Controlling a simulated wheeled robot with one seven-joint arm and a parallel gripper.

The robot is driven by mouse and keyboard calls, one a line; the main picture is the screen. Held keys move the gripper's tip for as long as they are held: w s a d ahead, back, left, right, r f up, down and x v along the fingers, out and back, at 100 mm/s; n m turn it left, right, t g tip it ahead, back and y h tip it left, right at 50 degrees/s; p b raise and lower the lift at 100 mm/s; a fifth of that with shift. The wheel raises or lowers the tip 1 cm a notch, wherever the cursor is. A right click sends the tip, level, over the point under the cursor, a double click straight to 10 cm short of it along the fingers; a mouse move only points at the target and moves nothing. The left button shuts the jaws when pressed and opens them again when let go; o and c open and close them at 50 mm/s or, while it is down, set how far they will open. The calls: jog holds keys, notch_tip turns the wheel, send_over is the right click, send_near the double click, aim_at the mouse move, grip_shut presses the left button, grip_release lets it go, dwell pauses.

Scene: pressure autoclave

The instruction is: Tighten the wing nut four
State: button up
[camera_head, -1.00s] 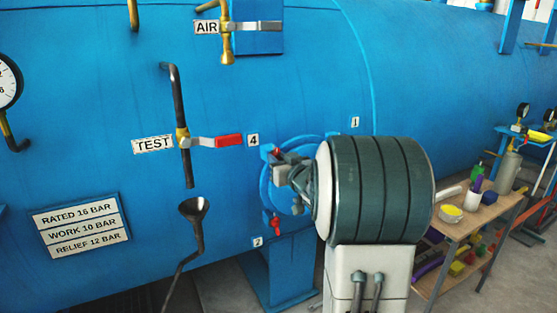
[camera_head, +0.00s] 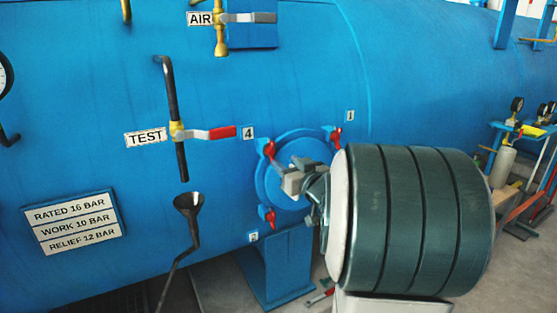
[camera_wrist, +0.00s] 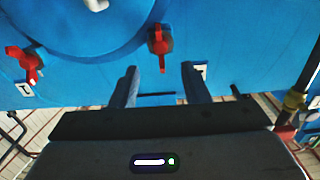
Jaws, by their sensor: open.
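The red wing nut four (camera_head: 268,149) sits at the upper left of the round blue hatch (camera_head: 263,185), beside the label 4 (camera_head: 248,133). In the wrist view wing nut four (camera_wrist: 159,40) stands beyond my fingertips, roughly in line with the gap between them. My gripper (camera_wrist: 160,72) is open and empty, with a finger on each side of that gap. In the head view my wrist covers the middle and lower right of the hatch. Contact with the nut is not visible.
Wing nut one (camera_head: 336,138) is at the hatch's upper right, and another red wing nut (camera_head: 267,214) is at lower left. The TEST valve with its red handle (camera_head: 221,133) and a funnel (camera_head: 188,204) stand left of the hatch. A blue support (camera_head: 275,268) is below.

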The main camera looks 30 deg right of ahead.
jog(key=s, duration=0.5)
jog(key=shift+s+d, duration=0.1)
jog(key=shift+s, duration=0.3)
jog(key=s+a+f+g, duration=0.7)
jog(key=s+a, duration=0.2)
jog(key=s+a+f+g, duration=0.7)
jog(key=s+a+g, duration=0.1)
jog(key=s+a, duration=0.1)
jog(key=shift+s+a+h, duration=0.3)
jog(key=shift+s+a, duration=0.1)
jog(key=shift+s, duration=0.3)
